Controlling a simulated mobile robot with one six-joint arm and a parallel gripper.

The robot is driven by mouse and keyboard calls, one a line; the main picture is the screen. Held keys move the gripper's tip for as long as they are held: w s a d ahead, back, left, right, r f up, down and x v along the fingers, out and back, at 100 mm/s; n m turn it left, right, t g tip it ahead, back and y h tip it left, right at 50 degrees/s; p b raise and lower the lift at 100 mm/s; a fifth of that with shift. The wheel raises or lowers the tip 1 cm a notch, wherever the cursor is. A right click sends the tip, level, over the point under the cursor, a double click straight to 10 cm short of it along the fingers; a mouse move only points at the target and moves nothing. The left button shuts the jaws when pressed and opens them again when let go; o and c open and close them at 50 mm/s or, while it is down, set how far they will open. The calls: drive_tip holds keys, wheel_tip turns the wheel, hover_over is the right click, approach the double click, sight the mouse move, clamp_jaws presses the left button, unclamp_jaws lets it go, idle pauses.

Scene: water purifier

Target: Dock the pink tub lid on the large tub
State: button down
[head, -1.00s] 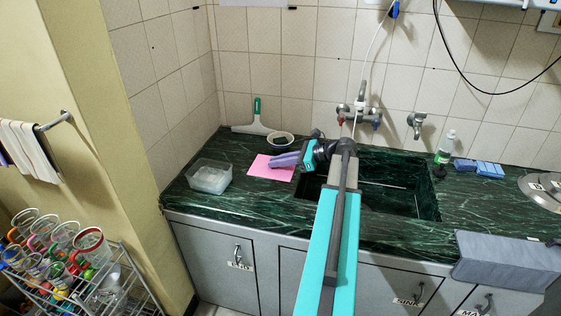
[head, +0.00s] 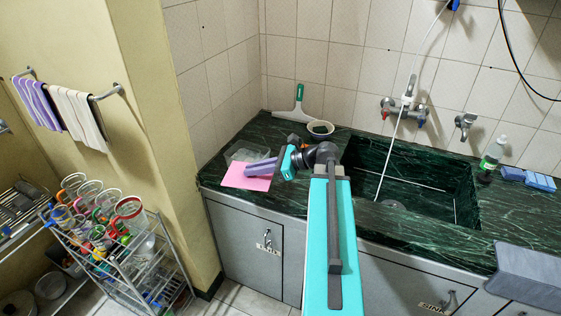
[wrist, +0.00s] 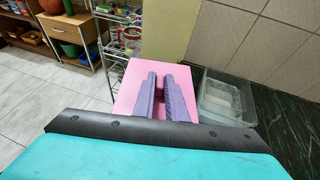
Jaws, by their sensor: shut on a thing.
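The pink tub lid (head: 247,178) is a flat square held out in front of my gripper (head: 262,167). In the wrist view, the purple fingers of my gripper (wrist: 164,98) are shut on a small pink knob in the middle of the lid (wrist: 129,88). The large tub (head: 240,155) is clear and open-topped, at the left end of the green counter. In the head view the lid hides most of it. In the wrist view the tub (wrist: 226,100) stands just right of the lid, with something whitish inside.
A bowl (head: 321,129) and a squeegee (head: 299,104) are at the back wall. The sink (head: 410,185) lies to the right. A wire rack of cups (head: 125,265) stands on the floor left of the counter. A yellow pillar (head: 185,130) borders the counter's left end.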

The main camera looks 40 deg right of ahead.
drive_tip(key=w+a+n+g+y, duration=0.1)
drive_tip(key=w+a, duration=0.2)
drive_tip(key=a, duration=0.9)
drive_tip(key=w+a+n+g+y, duration=0.1)
drive_tip(key=w+a, duration=0.2)
drive_tip(key=a, duration=1)
drive_tip(key=shift+w+f+n, duration=0.25)
drive_tip(key=shift+w+n, duration=0.05)
drive_tip(key=shift+n, duration=0.1)
drive_tip(key=shift+s+g, duration=0.15)
drive_tip(key=shift+g, duration=0.25)
